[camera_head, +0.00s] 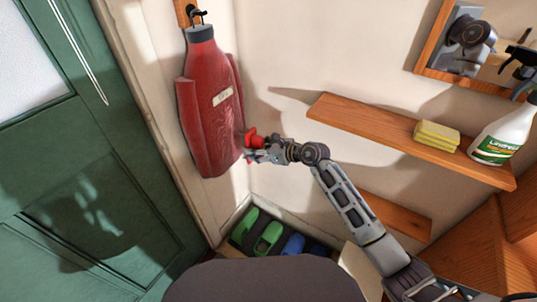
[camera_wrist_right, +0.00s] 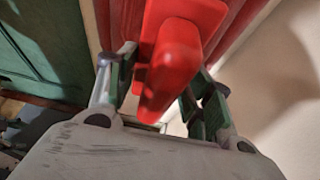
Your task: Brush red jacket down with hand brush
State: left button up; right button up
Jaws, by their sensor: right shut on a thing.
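The red jacket (camera_head: 208,105) hangs upright from a dark hook on the wall, with a pale label on its front. My right gripper (camera_head: 262,154) is at the jacket's lower right edge, shut on the red hand brush (camera_head: 252,138). In the right wrist view the brush (camera_wrist_right: 178,62) lies between the two green-padded fingers, its handle towards the palm and its flat back near the red jacket cloth (camera_wrist_right: 232,30). The bristles are hidden, and I cannot tell whether they touch the jacket. My left gripper is not in view.
A green door (camera_head: 95,190) stands left of the jacket. A wooden shelf (camera_head: 370,125) at right holds a yellow sponge (camera_head: 436,135) and a white spray bottle (camera_head: 503,135). Green and blue shoes (camera_head: 268,238) lie below. A wood-framed mirror (camera_head: 425,62) hangs at upper right.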

jog(key=shift+w+a+f+b, duration=0.15)
jog(key=shift+f+b, duration=1.05)
jog(key=shift+f, duration=0.8)
jog(key=shift+r, duration=0.15)
jog(key=shift+r+p, duration=1.95)
jog(key=shift+f, duration=0.25)
jog(key=shift+f+b, duration=1.3)
jog(key=shift+f, duration=0.55)
jog(key=shift+r, duration=0.1)
jog(key=shift+r+p, duration=1.95)
jog(key=shift+p, duration=0.05)
